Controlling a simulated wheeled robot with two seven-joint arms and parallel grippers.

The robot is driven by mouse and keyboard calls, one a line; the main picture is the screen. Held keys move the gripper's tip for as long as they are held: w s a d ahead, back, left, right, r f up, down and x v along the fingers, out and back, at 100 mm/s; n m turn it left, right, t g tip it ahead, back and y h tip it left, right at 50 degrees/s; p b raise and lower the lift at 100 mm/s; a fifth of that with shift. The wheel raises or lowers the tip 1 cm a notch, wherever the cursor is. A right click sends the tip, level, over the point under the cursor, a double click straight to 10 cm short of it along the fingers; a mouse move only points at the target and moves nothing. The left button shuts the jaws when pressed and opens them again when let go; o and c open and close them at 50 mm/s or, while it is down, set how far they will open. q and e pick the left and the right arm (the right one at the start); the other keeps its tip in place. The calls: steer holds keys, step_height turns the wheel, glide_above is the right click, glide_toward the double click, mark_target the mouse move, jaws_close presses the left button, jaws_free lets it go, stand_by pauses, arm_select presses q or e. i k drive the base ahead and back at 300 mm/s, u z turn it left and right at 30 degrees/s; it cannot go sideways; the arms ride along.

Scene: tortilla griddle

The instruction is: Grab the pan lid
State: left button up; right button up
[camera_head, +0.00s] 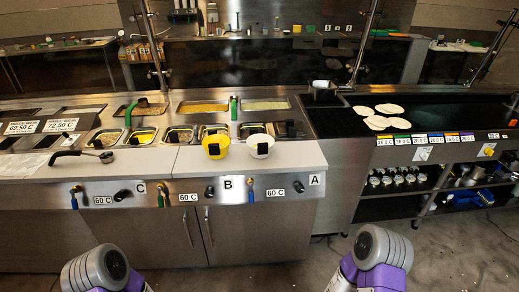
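I cannot make out a pan lid for certain in the head view. A dark long-handled utensil (82,154) lies on the counter at the left. A square metal container (323,91) stands at the griddle's back left corner; whether it has a lid is too small to tell. My two arms show only as grey and purple links at the bottom edge, well in front of the counter. Neither gripper is in the picture.
The dark griddle (440,109) at the right bears several tortillas (378,123). Floor shows between my arms.

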mark_target(281, 129)
steer(key=z, duration=1.8)
steer(key=i, duration=3.45)
steer(key=u, duration=4.25)
